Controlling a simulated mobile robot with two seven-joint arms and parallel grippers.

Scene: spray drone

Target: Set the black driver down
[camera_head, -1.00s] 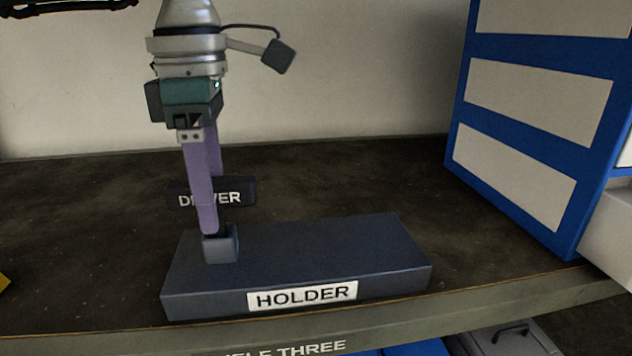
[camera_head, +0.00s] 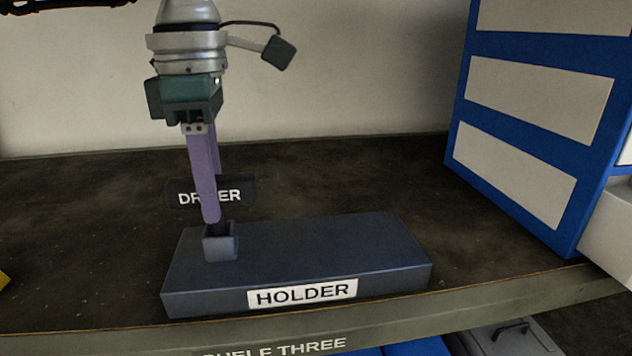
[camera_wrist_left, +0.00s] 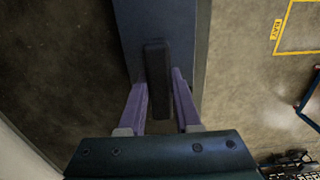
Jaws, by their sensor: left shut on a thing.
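The black driver (camera_head: 240,190), with its name on a dark crossbar, stands at the left end of the dark blue holder (camera_head: 340,255). My left gripper (camera_head: 211,218) points down in front of it and hides part of the lettering. In the left wrist view the black bar (camera_wrist_left: 157,80) lies between the two purple fingers, which are shut on it. The fingertips sit just above a small square socket (camera_head: 220,243) on the holder. A dark part shows at the socket's mouth; how deep it sits is hidden. My right gripper is not in view.
The holder stands near the front edge of a dark shelf (camera_head: 80,230). A blue cabinet (camera_head: 510,140) with pale panels stands at the right. A yellow corner shows at the far left. The shelf behind the holder is clear.

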